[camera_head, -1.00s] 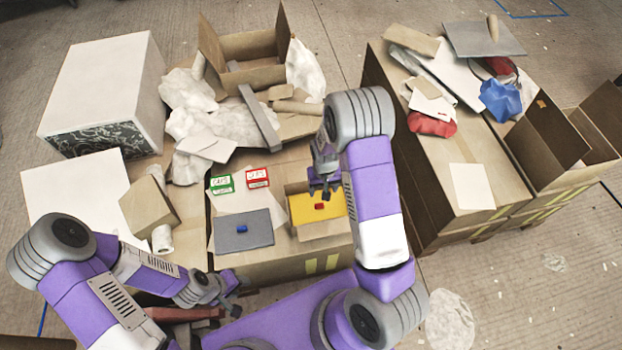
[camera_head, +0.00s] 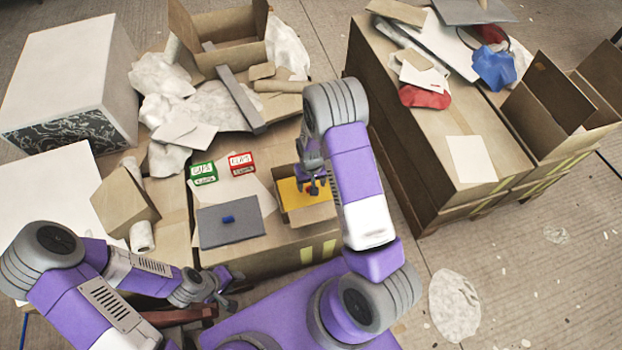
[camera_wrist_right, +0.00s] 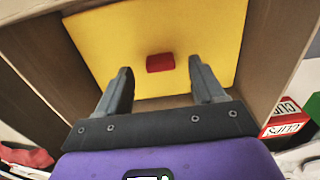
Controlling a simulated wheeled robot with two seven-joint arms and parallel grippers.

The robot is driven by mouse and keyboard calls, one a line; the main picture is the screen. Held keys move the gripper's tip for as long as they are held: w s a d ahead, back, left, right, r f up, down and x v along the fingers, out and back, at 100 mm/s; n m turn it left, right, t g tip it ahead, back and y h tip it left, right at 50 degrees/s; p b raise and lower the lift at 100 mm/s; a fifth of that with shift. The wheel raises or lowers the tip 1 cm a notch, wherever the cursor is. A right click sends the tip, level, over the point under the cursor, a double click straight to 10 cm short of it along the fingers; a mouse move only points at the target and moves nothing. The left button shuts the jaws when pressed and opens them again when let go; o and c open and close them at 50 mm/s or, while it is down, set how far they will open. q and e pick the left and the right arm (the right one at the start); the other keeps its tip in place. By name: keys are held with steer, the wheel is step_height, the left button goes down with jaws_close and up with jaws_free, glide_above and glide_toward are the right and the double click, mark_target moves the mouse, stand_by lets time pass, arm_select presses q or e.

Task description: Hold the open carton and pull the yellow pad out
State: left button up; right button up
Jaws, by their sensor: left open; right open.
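The open carton (camera_head: 312,216) stands at the front of the middle table, with the yellow pad (camera_head: 288,190) lying inside it. The pad has a small red handle (camera_wrist_right: 160,62), seen in the right wrist view. My right gripper (camera_head: 317,184) is over the carton and hides part of the pad. In the right wrist view its open fingers (camera_wrist_right: 160,74) point at the pad, one on each side below the red handle, with nothing between them. My left gripper (camera_head: 230,284) is open and empty, low in front of the table, apart from the carton.
A grey pad (camera_head: 230,232) with a blue handle lies left of the carton. Green (camera_head: 204,173) and red (camera_head: 241,163) clips boxes stand behind it. A larger open box (camera_head: 222,55) and crumpled paper lie at the back. Another cluttered box table (camera_head: 425,135) stands to the right.

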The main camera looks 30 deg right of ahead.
steer(key=shift+f+b, duration=0.35)
steer(key=shift+f, duration=1)
steer(key=c, duration=1.1)
steer(key=shift+c, duration=0.2)
steer(key=o, duration=1.1)
step_height(320, 180, up, 8)
steer(key=p, duration=0.2)
steer(key=shift+f+p, duration=0.2)
steer(key=shift+p, duration=0.15)
